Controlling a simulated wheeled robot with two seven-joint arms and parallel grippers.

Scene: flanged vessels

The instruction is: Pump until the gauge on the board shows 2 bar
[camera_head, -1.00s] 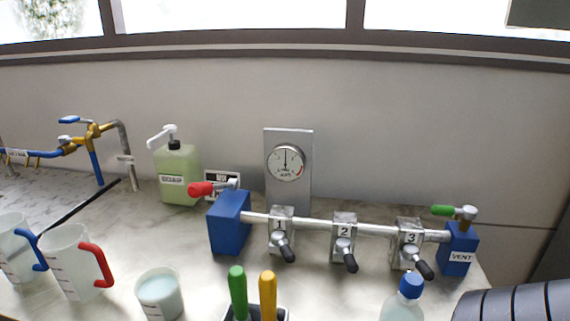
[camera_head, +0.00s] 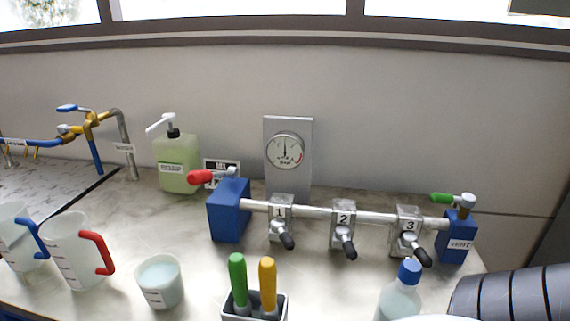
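The round gauge (camera_head: 285,151) is on an upright grey board (camera_head: 288,183) at the back of the counter. Its needle points about straight up; the scale numbers are too small to read. A green bottle with a white pump head (camera_head: 177,163) stands left of the board. In front of the board, a blue block (camera_head: 229,212) with a red-handled lever (camera_head: 201,177) joins a pipe with valves 1 (camera_head: 281,217), 2 (camera_head: 343,229) and 3 (camera_head: 408,233). A blue VENT block (camera_head: 457,238) with a green-handled lever (camera_head: 442,198) ends the pipe. Neither gripper is in view.
Jugs with a blue handle (camera_head: 18,238) and a red handle (camera_head: 72,252), a beaker (camera_head: 161,281), a holder with green and yellow handles (camera_head: 255,304) and a blue-capped bottle (camera_head: 401,294) stand in front. Taps (camera_head: 88,122) are at the left. A dark ribbed cylinder (camera_head: 515,299) is at lower right.

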